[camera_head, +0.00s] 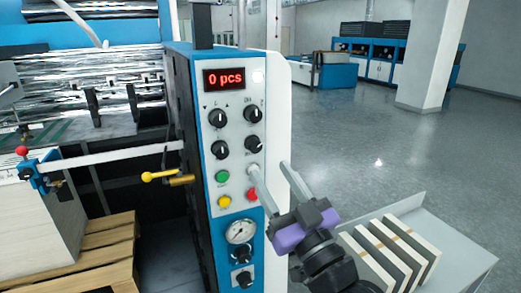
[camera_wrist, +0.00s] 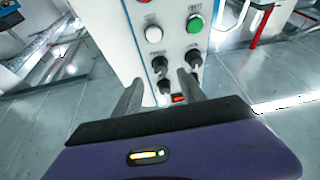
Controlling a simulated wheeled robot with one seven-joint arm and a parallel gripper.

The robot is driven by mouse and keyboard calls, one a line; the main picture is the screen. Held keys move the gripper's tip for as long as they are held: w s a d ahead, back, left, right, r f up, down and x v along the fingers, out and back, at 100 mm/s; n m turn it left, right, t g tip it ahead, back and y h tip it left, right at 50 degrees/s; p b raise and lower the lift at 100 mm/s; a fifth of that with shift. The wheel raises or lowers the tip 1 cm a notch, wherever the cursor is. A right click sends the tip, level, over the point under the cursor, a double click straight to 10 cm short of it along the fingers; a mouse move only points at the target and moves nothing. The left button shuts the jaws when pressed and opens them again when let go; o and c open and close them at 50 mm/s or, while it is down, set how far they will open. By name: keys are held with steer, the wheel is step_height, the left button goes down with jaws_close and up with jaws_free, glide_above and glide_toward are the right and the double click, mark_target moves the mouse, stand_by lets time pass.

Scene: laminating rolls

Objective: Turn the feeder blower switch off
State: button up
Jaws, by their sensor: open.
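My gripper (camera_head: 270,168) is open and empty at the panel's right side, below the lower right switch. The wrist view is upside down; there my gripper (camera_wrist: 160,77) has its fingers either side of that switch (camera_wrist: 159,65). Contact cannot be told.
A green button (camera_head: 222,177), yellow button (camera_head: 224,202) and red button (camera_head: 251,194) sit below the switches, above a gauge (camera_head: 240,231). A yellow-handled lever (camera_head: 160,176) sticks out left of the panel. A grey table (camera_head: 462,240) with boards stands at right.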

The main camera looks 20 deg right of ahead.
mark_target(257, 150)
steer(key=p+x, duration=0.2)
steer(key=x, duration=0.4)
steer(key=shift+r+p, duration=0.15)
steer(key=shift+p, duration=0.2)
jaws_close()
